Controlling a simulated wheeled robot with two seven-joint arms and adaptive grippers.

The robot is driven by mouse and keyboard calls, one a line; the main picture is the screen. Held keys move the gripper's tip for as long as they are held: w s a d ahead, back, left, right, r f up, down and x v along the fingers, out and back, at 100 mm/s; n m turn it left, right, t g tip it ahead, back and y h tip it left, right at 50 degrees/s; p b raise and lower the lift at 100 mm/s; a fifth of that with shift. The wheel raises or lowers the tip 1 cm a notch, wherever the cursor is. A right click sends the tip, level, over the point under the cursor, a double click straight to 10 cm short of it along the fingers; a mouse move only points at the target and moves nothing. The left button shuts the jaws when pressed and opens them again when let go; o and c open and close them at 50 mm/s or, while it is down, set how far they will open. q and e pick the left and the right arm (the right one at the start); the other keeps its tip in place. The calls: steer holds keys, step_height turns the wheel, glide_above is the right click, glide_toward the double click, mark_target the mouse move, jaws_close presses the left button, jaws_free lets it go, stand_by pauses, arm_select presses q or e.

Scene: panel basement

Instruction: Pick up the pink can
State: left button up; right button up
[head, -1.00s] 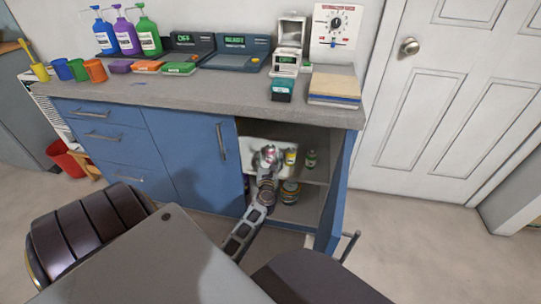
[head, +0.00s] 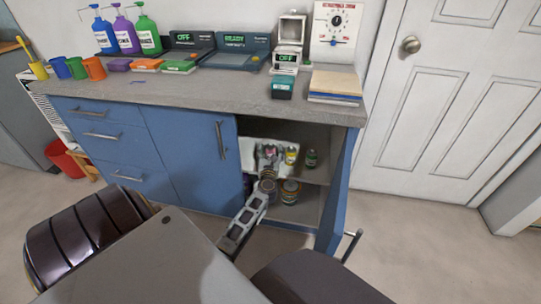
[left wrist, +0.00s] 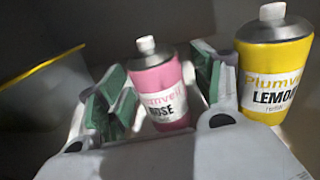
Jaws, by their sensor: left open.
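The pink can (left wrist: 160,92), with a white cap and a label ending in "OSE", stands inside the open cabinet. In the left wrist view it is between the two green-padded fingers of my left gripper (left wrist: 160,100), which is open, with a gap visible on its left. In the head view the pink can (head: 270,151) shows small, partly hidden by my left gripper (head: 269,158). A yellow can labelled LEMON (left wrist: 275,70) stands just right of the right finger, close to it. My right gripper is not in view.
The yellow can (head: 291,155) and a green can (head: 311,159) share the upper shelf. A larger tin (head: 290,191) stands below. The blue cabinet door (head: 338,195) is open on the right, and the grey counter (head: 200,90) lies above.

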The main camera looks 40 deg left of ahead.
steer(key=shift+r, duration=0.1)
arm_select(q)
steer(key=shift+c, duration=0.2)
steer(key=c, duration=1.1)
steer(key=shift+r, duration=0.2)
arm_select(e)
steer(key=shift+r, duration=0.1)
arm_select(q)
steer(key=shift+r+p, duration=0.4)
step_height(320, 180, up, 8)
steer(key=p, duration=0.5)
steer(key=shift+f, duration=0.2)
steer(key=shift+r+p, duration=0.45)
steer(key=shift+r, duration=0.2)
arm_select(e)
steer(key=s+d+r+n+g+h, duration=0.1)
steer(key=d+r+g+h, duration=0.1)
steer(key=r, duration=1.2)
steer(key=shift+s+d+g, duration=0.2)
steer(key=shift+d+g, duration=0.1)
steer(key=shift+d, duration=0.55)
